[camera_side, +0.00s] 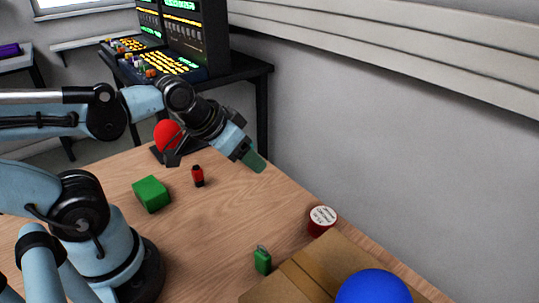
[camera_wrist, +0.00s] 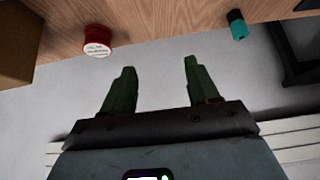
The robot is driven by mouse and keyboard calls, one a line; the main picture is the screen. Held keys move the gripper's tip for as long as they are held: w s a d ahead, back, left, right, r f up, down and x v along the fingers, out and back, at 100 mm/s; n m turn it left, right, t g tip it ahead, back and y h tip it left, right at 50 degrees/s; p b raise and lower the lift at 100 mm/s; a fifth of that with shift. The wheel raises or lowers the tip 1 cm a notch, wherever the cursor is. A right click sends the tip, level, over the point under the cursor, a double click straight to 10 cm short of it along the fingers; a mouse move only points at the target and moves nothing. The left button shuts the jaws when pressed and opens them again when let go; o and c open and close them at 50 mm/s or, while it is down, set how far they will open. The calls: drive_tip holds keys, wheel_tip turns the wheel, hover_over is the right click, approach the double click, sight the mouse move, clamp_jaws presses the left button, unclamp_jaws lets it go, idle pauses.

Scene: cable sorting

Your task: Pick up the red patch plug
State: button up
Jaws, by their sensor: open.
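The red patch plug (camera_side: 198,178) is a small red piece with a black top. It stands upright on the wooden table, right of the green block, in the side view. I do not see it in the wrist view. My gripper (camera_side: 255,161) is up above the table's far edge, to the right of the plug and apart from it. In the wrist view my gripper (camera_wrist: 160,85) has its two green fingers spread with nothing between them, and the grey floor and wall show beyond them.
On the table (camera_side: 205,235) are a green block (camera_side: 152,194), a green plug (camera_side: 262,261), a red labelled spool (camera_side: 322,220), a cardboard box (camera_side: 283,287) and a blue ball (camera_side: 373,289). A red ball (camera_side: 165,133) shows behind my arm. A teal cylinder (camera_wrist: 237,25) shows in the wrist view.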

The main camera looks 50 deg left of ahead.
drive_tip(key=n+g, duration=0.3)
drive_tip(key=g, duration=0.4)
approach(196, 166)
drive_tip(key=shift+d, duration=0.65)
drive_tip(key=shift+a+f, duration=0.1)
drive_tip(key=shift+f, duration=0.05)
drive_tip(key=shift+s+f, duration=0.1)
drive_tip(key=shift+f, duration=3.2)
drive_tip(key=shift+a+f, duration=0.25)
drive_tip(key=shift+f, duration=0.65)
drive_tip(key=shift+a+f, duration=0.2)
drive_tip(key=shift+f, duration=1.5)
